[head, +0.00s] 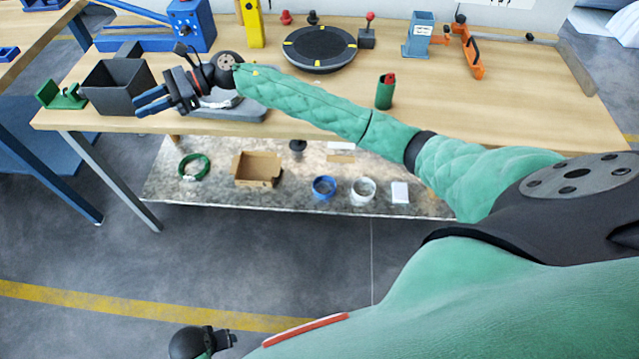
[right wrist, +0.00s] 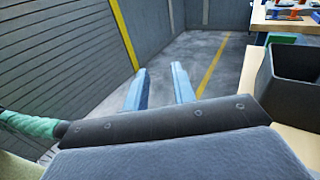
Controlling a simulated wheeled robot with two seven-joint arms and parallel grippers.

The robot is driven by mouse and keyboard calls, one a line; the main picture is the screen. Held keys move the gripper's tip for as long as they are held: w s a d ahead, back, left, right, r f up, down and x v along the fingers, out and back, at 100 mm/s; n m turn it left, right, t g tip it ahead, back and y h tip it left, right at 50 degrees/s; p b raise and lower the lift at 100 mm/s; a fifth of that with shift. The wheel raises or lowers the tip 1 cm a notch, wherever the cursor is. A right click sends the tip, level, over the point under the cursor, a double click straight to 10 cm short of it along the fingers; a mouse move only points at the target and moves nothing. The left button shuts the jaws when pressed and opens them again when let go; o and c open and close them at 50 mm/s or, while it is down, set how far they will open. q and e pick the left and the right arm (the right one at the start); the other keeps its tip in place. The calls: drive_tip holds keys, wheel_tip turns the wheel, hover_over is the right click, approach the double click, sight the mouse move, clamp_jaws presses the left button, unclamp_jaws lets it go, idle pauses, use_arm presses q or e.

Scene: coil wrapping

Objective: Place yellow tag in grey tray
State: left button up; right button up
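My right gripper (head: 140,103) reaches over the left part of the bench, in front of the dark grey bin. Its two blue fingers are apart with nothing between them; the right wrist view shows them (right wrist: 160,78) over bare floor. The grey tray (head: 232,114) lies flat on the bench, partly hidden under my right wrist and sleeve. A small yellow patch (head: 255,73) shows at the sleeve's upper edge; I cannot tell whether it is the yellow tag. No other clear tag shows. My left gripper's fingers are not in view.
The dark grey bin (head: 118,88) stands left of the tray and at the right of the wrist view (right wrist: 290,85). A black turntable (head: 320,48), a green cylinder (head: 384,92) and a blue machine (head: 190,25) are on the bench. The right side of the bench is largely clear.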

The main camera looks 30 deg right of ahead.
drive_tip(key=s+d+f+n+t+h, duration=0.2)
drive_tip(key=d+f+n+t+h, duration=0.3)
drive_tip(key=f+n, duration=0.4)
drive_tip(key=s+d+f+n+t+h, duration=0.2)
drive_tip(key=d+f+n+t+h, duration=0.3)
drive_tip(key=f+n, duration=0.5)
drive_tip(key=s+d+f+n+t+h, duration=0.2)
drive_tip(key=d+f+n+t+h, duration=0.3)
drive_tip(key=n, duration=0.7)
drive_tip(key=s+d+f+m+g+h, duration=0.1)
drive_tip(key=s+d+f+m+g, duration=0.2)
drive_tip(key=s+f, duration=0.5)
drive_tip(key=s+d+f+m+g+h, duration=0.1)
drive_tip(key=s+f+m+g, duration=0.3)
drive_tip(key=s+f, duration=0.4)
drive_tip(key=s+f+m+g, duration=0.2)
drive_tip(key=s+f+g, duration=0.1)
drive_tip(key=s, duration=0.6)
drive_tip(key=s+f+m+g, duration=0.2)
drive_tip(key=s+f+g, duration=0.1)
drive_tip(key=s, duration=0.7)
drive_tip(key=shift+d+f+g+y, duration=0.25)
drive_tip(key=shift+g+y, duration=0.15)
drive_tip(key=shift+g, duration=0.2)
